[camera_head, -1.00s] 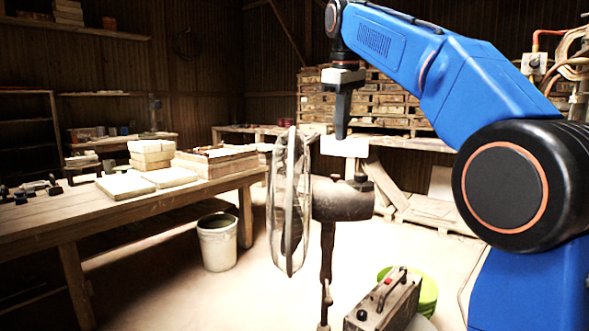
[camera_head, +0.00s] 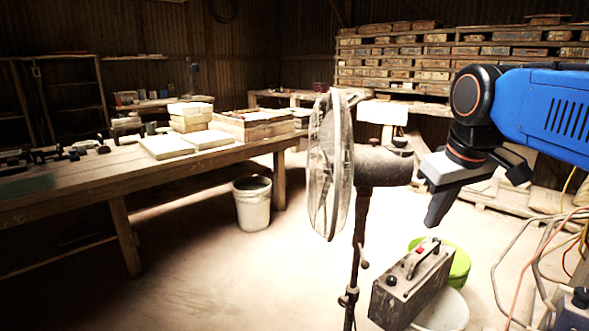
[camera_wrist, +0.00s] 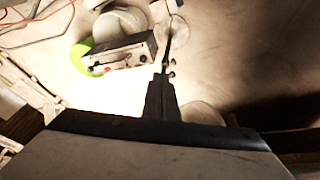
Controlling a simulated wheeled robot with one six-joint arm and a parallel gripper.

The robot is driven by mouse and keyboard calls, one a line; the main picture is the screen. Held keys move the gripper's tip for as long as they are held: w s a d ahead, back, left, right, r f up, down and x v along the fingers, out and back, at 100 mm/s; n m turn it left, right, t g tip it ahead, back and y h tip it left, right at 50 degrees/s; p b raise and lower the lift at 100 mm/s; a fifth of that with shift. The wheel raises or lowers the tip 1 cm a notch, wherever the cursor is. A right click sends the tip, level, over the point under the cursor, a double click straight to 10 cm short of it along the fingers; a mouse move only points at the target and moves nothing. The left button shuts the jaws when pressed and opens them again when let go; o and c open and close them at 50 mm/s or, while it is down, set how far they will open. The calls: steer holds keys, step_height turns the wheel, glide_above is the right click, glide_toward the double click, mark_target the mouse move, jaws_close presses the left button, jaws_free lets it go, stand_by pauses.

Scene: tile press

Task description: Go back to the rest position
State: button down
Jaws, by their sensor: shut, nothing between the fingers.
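My gripper (camera_head: 436,213) hangs at the end of my blue arm on the right side of the head view. It is shut and empty, tilted a little, with its fingertips pointing down. It is in the air to the right of the fan and above the grey metal box. In the wrist view the closed fingers (camera_wrist: 162,85) point towards the box and the floor. No task object is in the gripper.
A standing fan (camera_head: 331,165) is left of my gripper. A grey metal box (camera_head: 411,283), a green tub (camera_head: 455,266) and a white bucket (camera_head: 252,203) are lower. A wooden workbench (camera_head: 75,185) runs along the left. Stacked pallets (camera_head: 430,65) stand behind. Open floor shows in front.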

steer(key=s+f+m, duration=0.1)
steer(key=s+f, duration=0.5)
steer(key=f, duration=0.3)
steer(key=s+d+f+m, duration=0.1)
steer(key=s+f+m, duration=0.1)
steer(key=s+f, duration=0.5)
step_height(320, 180, down, 4)
steer(key=shift+d+r+t, duration=0.2)
steer(key=shift+r+t, duration=0.05)
steer(key=shift+t, duration=0.15)
